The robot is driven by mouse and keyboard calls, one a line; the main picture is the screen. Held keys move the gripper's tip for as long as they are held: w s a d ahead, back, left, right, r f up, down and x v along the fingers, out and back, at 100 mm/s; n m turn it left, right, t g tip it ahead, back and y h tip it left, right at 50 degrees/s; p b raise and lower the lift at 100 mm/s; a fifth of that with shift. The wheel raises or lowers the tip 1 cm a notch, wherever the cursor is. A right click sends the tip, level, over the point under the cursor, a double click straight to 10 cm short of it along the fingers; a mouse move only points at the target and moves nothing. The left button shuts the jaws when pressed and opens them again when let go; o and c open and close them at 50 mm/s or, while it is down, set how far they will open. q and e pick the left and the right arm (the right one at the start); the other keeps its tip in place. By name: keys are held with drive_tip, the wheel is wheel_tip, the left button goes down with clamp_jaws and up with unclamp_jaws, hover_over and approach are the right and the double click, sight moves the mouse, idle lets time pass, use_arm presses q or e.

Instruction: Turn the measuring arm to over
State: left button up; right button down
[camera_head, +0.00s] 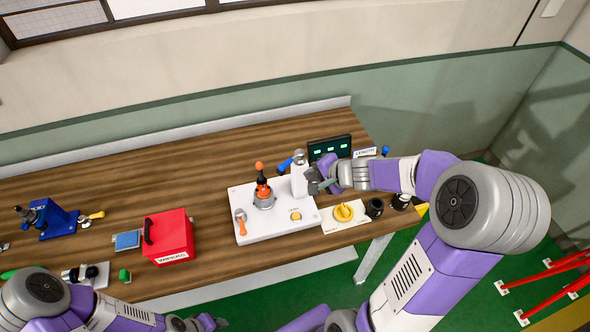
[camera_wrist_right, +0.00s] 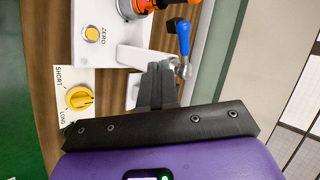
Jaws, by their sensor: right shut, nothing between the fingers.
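The measuring station is a white base plate (camera_head: 255,222) on the bench with a white upright post (camera_head: 299,180). A lever with a blue handle (camera_head: 291,161) sticks out at the post's top left; the blue handle also shows in the wrist view (camera_wrist_right: 184,38), pointing up from a grey pivot. I cannot tell for sure which part is the measuring arm. My right gripper (camera_head: 317,185) is just right of the post. In the wrist view its dark fingers (camera_wrist_right: 160,82) are together and empty, below and left of the blue handle. Whether they touch the post is unclear.
An orange-topped clamp (camera_head: 263,192) and an orange handle (camera_head: 240,220) stand on the plate, with a yellow ZERO button (camera_head: 295,215). A yellow SHORT/LONG knob (camera_head: 344,212), black cylinders (camera_head: 375,207) and a display (camera_head: 329,148) are close by. A red box (camera_head: 168,237) stands left.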

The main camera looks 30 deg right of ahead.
sight(291, 163)
drive_tip(key=w+a+f, duration=0.1)
drive_tip(key=w+f, duration=0.1)
drive_tip(key=w, duration=0.4)
drive_tip(key=shift+w+a+f, duration=0.25)
drive_tip(key=shift+w+a, duration=0.05)
drive_tip(key=shift+a, duration=0.1)
